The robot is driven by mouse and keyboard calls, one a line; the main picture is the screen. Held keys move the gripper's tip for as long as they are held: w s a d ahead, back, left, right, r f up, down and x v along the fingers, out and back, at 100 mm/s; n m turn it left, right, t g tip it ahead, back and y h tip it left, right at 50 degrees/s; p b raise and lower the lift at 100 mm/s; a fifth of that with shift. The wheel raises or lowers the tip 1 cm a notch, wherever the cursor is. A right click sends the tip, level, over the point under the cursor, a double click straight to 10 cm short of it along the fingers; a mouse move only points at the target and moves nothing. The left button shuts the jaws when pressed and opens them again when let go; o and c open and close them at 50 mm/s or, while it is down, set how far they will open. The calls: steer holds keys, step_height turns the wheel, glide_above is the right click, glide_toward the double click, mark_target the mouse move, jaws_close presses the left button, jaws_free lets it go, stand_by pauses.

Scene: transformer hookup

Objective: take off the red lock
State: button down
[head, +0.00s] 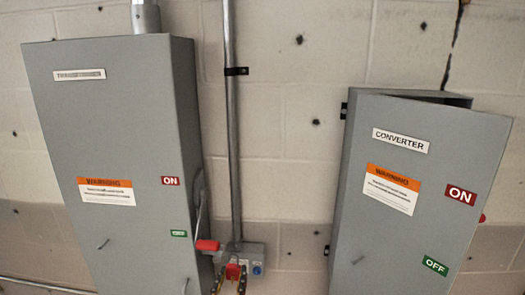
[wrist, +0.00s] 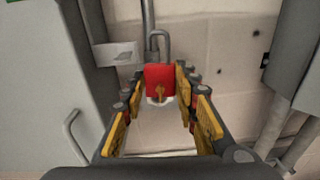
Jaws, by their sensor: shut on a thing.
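The red lock (wrist: 160,80) has a grey shackle on top and a brass-coloured mark on its front. It also shows low in the head view (head: 232,271), below a red-handled lever (head: 207,245) at the right side of the transformer box (head: 120,150). My gripper (wrist: 162,88) is shut on the lock's body, with one yellow-padded finger on each side. In the head view only the fingertips show at the bottom edge. I cannot tell whether the shackle is open or still through the metal bracket (wrist: 113,53).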

steer(key=shift+s+a+r, duration=0.1)
steer(key=shift+s+a, duration=0.1)
steer(key=shift+s, duration=1.7)
